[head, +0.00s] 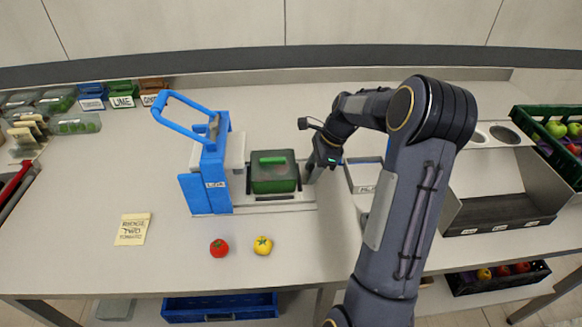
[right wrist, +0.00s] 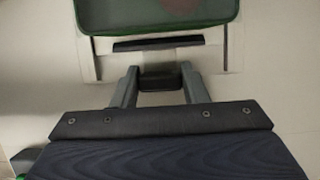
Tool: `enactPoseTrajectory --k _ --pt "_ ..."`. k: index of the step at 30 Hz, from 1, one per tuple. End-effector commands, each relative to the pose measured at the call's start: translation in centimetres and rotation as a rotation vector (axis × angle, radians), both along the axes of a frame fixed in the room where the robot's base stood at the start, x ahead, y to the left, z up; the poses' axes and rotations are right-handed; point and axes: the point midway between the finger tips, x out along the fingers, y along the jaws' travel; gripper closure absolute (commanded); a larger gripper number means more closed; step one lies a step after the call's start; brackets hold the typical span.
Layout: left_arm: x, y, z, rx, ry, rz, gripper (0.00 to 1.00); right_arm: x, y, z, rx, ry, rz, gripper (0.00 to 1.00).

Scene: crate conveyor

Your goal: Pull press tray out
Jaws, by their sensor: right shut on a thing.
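The blue press (head: 207,180) stands on the table with its blue lever handle (head: 185,110) raised to the upper left. Its pale tray (head: 285,204) extends out on the right side of the press body. A green lidded box (head: 273,172) sits on the tray, and its green edge shows in the right wrist view (right wrist: 150,24). My right gripper (head: 312,178) is at the tray's right end. In the right wrist view my gripper fingers (right wrist: 160,88) are shut on the dark tray handle (right wrist: 160,76). My left gripper is not in view.
A red tomato (head: 219,248), a yellow one (head: 263,245) and a note (head: 132,229) lie in front of the press. A labelled pale box (head: 362,178) stands right of the tray, close to my right arm. Labelled bins (head: 122,94) stand back left.

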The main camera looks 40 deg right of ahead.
Motion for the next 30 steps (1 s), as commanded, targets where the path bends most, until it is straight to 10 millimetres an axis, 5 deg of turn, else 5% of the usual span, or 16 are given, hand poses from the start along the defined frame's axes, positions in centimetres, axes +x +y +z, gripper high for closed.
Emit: enactPoseTrajectory --k 9,23,24,28,30 --pt "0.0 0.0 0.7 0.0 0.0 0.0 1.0 -1.9 -3.1 0.1 0.0 0.0 -0.001 1.0" --pt "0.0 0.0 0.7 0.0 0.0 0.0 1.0 -2.2 -3.7 0.0 -0.004 0.001 -0.001 1.0" --pt "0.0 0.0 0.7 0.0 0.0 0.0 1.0 -2.2 -3.7 0.1 -0.004 0.001 -0.001 0.55" --pt "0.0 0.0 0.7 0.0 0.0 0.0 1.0 -2.2 -3.6 0.0 -0.003 -0.001 -0.001 0.38" --pt "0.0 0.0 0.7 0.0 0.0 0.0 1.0 -2.2 -3.6 0.0 -0.002 0.0 0.0 0.38"
